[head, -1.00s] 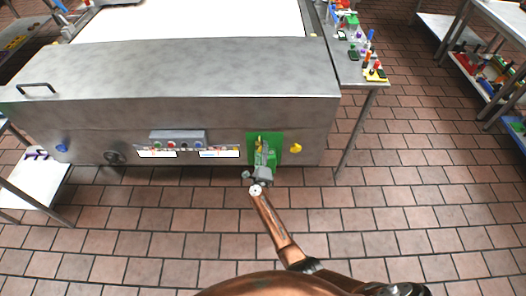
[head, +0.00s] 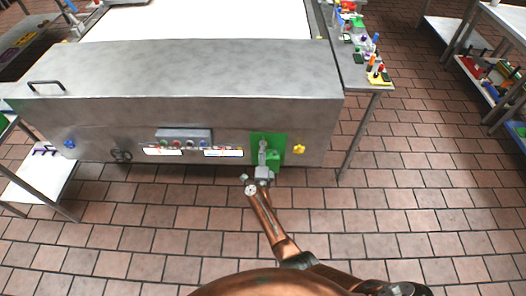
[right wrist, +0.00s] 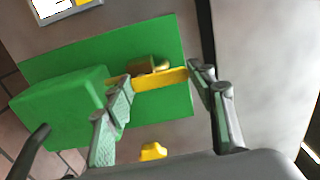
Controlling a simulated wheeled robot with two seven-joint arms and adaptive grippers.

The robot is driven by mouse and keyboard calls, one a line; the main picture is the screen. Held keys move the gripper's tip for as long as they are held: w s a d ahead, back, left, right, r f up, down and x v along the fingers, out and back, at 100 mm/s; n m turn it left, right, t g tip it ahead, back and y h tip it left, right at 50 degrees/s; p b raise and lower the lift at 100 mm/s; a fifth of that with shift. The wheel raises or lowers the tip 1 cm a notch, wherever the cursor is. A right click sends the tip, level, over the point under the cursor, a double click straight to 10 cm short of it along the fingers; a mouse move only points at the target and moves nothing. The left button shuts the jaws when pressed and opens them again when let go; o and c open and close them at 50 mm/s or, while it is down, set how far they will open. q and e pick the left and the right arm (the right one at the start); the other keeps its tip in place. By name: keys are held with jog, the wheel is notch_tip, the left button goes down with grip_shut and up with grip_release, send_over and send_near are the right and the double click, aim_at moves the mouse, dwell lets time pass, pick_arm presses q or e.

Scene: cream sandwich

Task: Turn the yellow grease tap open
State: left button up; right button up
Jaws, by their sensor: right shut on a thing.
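The yellow grease tap (right wrist: 160,80) shows in the right wrist view as a yellow bar in front of a brass-coloured fitting (right wrist: 150,65), on a green plate (right wrist: 160,42). My right gripper (right wrist: 164,84) is shut on this bar, with one finger at each end of it. In the head view the green plate (head: 257,138) is on the front of the grey machine, and my right gripper (head: 263,160) is in front of it, hiding the tap. My left gripper is not in view.
A green box (right wrist: 65,100) stands out from the plate beside my left finger in the wrist view. A yellow knob (head: 299,149) is right of the plate. A control strip (head: 185,139) is to its left. The tiled floor (head: 150,225) in front is clear.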

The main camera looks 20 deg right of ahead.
jog(key=shift+a, duration=0.1)
jog(key=o, duration=1.2)
jog(key=shift+c, duration=0.2)
